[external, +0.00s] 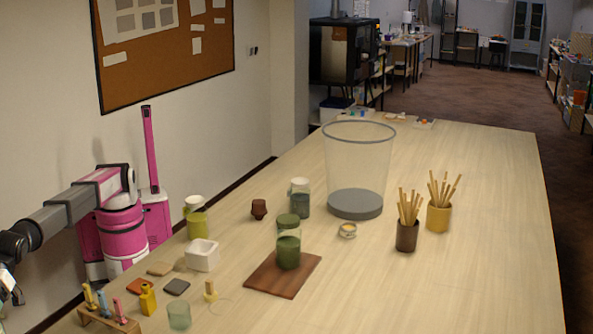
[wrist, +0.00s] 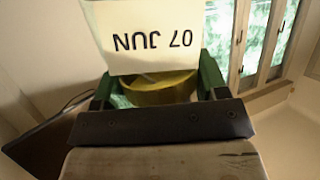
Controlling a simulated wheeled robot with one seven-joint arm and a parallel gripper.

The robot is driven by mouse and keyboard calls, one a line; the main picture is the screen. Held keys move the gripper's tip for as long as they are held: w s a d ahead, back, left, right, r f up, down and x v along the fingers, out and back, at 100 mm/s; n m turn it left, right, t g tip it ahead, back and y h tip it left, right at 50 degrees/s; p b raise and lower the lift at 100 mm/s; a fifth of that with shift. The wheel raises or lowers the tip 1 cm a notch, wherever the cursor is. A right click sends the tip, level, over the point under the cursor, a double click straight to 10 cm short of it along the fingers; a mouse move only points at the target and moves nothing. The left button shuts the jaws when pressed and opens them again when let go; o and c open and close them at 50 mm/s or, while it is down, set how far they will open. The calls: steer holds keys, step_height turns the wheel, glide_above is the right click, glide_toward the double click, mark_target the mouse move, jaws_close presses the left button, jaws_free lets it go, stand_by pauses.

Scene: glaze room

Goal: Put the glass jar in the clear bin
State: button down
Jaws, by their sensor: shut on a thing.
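The clear bin (external: 357,165) stands upright on the table, a see-through tapered bin with a grey rim and dark grey base. In the wrist view my gripper (wrist: 157,88) is shut on a round yellow-olive thing (wrist: 160,90), held between two green fingers. A pale label (wrist: 150,38) reading "07 JUN", upside down, is beside it. I cannot tell for sure that this is the glass jar. In the external view my arm is at the left edge, far from the bin, and the held thing is not clearly visible. A green-filled jar (external: 289,253) stands on a brown board.
A white-topped jar (external: 300,203) and a small round tin (external: 347,230) stand close to the bin. Two stick-filled cups (external: 407,235) (external: 438,215) are to its right. A white square pot (external: 202,257) and a rack (external: 105,322) are at front left. The table's right side is clear.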

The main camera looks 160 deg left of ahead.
steer(key=s+d+f+m+g+h, duration=0.15)
steer(key=s+d, duration=0.25)
steer(key=d, duration=0.4)
steer(key=s+d+f+m+h, duration=0.1)
steer(key=s+d+f, duration=0.25)
steer(key=d, duration=0.45)
steer(key=s+d+f, duration=0.2)
steer(key=s+f, duration=0.4)
steer(key=f, duration=0.1)
steer(key=s+a+f+n+t+y, duration=0.1)
steer(key=s+a+f+n+y, duration=0.1)
steer(key=s+a+f, duration=0.5)
steer(key=a+f+n+t+y, duration=0.1)
steer(key=a+f, duration=0.4)
steer(key=a, duration=0.6)
steer(key=s+a+f+n+y, duration=0.2)
steer(key=s+a+f, duration=0.25)
steer(key=a, duration=0.55)
steer(key=s+a+f+n+y, duration=0.1)
steer(key=s+a, duration=0.5)
steer(key=a, duration=0.3)
steer(key=s+a+f+n+y, duration=0.1)
steer(key=s+a, duration=0.4)
steer(key=a, duration=0.5)
steer(key=shift+s+a+t+y, duration=0.3)
steer(key=shift+s+t+y, duration=0.1)
steer(key=shift+y, duration=0.15)
steer(key=shift+f, duration=0.1)
